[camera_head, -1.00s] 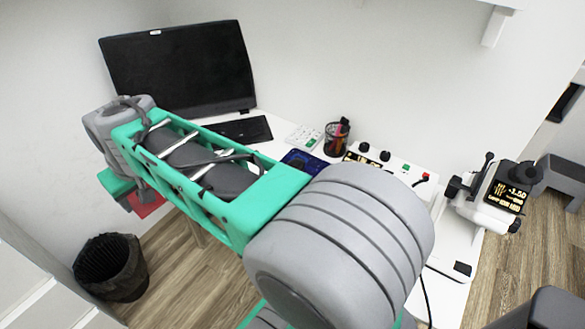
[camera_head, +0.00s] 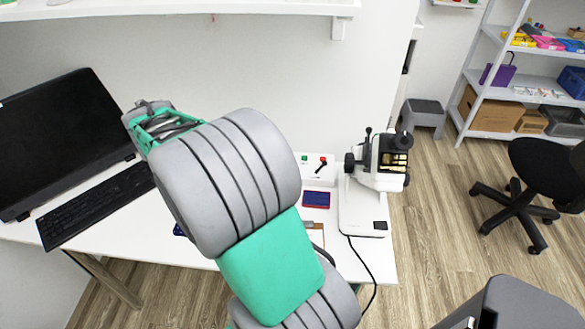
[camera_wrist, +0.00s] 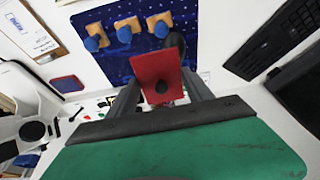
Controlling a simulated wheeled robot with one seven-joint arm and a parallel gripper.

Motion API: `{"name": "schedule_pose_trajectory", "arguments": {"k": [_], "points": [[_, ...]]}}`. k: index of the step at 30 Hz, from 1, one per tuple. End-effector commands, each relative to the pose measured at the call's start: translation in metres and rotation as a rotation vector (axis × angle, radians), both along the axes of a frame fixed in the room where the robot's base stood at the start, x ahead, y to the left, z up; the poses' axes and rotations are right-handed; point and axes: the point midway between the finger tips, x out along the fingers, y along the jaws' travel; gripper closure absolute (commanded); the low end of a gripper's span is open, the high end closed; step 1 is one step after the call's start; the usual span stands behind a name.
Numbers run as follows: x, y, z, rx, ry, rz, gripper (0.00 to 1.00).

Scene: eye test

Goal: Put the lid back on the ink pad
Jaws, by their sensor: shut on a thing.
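My gripper (camera_wrist: 160,92) shows in the wrist view, its two dark fingers shut on a red, flat, squarish lid (camera_wrist: 155,66) with a dark round spot near its lower edge. The lid is held in the air, clear of the desk as far as I can tell. The ink pad (camera_head: 316,199), dark blue with red edging, lies on the white desk left of the microscope in the head view. A small red item in the wrist view (camera_wrist: 66,84), beside the clipboard, appears to be this pad.
A white microscope (camera_head: 378,165) stands right of the pad. A clipboard (camera_wrist: 30,30) lies near it. A dark blue mat (camera_wrist: 112,55) bears several wooden stamps (camera_wrist: 127,27). A keyboard (camera_head: 95,205) and monitor (camera_head: 60,140) are at the left. A cable hangs off the desk's front.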

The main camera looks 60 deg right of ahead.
Motion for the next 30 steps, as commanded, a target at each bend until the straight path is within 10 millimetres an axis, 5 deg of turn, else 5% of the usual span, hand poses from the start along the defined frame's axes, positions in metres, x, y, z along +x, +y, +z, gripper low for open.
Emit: {"name": "schedule_pose_trajectory", "arguments": {"k": [1, 6, 12, 19, 30], "points": [[-0.015, -0.032, 0.001, 0.011, 0.012, -0.159, 0.79], [-0.08, -0.123, -0.023, 0.049, 0.015, -0.703, 0.79], [-0.171, -0.192, -0.052, 0.093, -0.007, -1.257, 0.79], [-0.234, -0.219, -0.073, 0.119, -0.038, -1.591, 0.79], [-0.239, -0.22, -0.098, 0.121, -0.043, -1.624, 0.79]]}}
